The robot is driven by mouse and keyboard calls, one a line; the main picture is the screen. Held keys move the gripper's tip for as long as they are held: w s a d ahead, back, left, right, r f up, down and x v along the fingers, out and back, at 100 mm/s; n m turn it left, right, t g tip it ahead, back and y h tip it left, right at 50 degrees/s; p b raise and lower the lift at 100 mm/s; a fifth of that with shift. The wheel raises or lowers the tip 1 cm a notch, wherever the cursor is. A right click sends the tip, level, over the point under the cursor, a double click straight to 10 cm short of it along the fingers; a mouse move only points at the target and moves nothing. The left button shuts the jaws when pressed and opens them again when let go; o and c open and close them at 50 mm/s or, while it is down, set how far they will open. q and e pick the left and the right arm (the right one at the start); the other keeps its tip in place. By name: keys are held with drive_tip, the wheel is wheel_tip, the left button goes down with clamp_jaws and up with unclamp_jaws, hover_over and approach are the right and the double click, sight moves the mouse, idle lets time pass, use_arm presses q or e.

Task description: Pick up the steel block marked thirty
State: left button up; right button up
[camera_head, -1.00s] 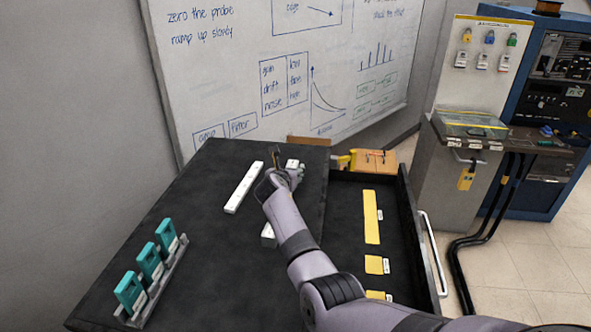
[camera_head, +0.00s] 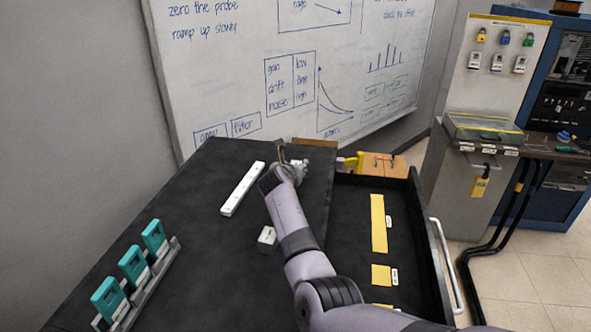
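Several pale steel blocks lie on the dark tabletop (camera_head: 190,250). A long bar (camera_head: 242,188) lies left of my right gripper. A short block (camera_head: 267,238) sits nearer, just left of my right forearm. A small pale piece (camera_head: 302,164) shows just right of the gripper and is partly hidden by it. I cannot read the marks, so I cannot tell which block is the thirty. My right gripper (camera_head: 281,152) is over the far part of the table. Its fingers are too small and blurred to tell open from shut. My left gripper is not in view.
A rack (camera_head: 160,270) with teal devices stands at the left. An open drawer (camera_head: 350,230) with yellow inserts lies right of the tabletop. An orange-brown box (camera_head: 381,165) stands at the far edge. The near tabletop is clear.

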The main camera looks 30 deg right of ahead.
drive_tip(key=shift+c, duration=2.1)
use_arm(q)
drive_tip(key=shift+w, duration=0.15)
use_arm(e)
clamp_jaws()
drive_tip(key=shift+r, duration=0.15)
